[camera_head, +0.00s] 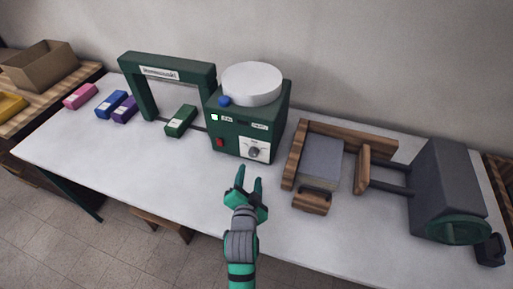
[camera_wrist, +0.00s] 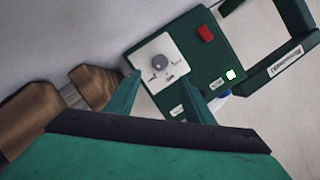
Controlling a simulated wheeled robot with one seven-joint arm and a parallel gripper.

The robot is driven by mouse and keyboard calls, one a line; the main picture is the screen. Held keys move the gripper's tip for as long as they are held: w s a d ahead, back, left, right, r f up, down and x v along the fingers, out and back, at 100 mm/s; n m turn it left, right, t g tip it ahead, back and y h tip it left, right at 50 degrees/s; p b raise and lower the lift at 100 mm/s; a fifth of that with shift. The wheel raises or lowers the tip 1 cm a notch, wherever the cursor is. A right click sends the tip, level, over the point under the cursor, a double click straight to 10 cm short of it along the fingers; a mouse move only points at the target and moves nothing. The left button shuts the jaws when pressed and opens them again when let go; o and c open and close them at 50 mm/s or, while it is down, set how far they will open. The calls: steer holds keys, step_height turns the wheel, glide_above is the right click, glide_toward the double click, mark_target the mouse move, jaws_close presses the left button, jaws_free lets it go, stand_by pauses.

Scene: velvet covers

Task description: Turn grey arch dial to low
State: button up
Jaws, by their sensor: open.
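The grey dial (camera_head: 253,152) sits on a white plate (camera_head: 255,146) low on the front of a green machine (camera_head: 272,113) with a white round top. In the wrist view the dial (camera_wrist: 159,62) shows on its white plate with small marks around it, too small to read. My gripper (camera_head: 249,172) is open and empty, in front of the machine and just below the dial in the head view. In the wrist view its two fingers (camera_wrist: 160,88) point toward the plate, with the dial beyond and between them. I see no contact with the dial.
A red switch (camera_head: 220,142) and a blue knob (camera_head: 224,101) are on the machine. A green arch (camera_head: 166,75) stands left, with coloured blocks (camera_head: 110,104) nearby. A wooden vise-like fixture (camera_head: 322,160) and a grey machine (camera_head: 443,185) stand right. The white table front (camera_head: 130,175) is clear.

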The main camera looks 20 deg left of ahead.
mark_target(253, 154)
steer(key=x, duration=1.1)
steer(key=shift+w+r, duration=0.1)
steer(key=shift+w, duration=0.2)
steer(key=shift+c, duration=0.6)
steer(key=c, duration=0.9)
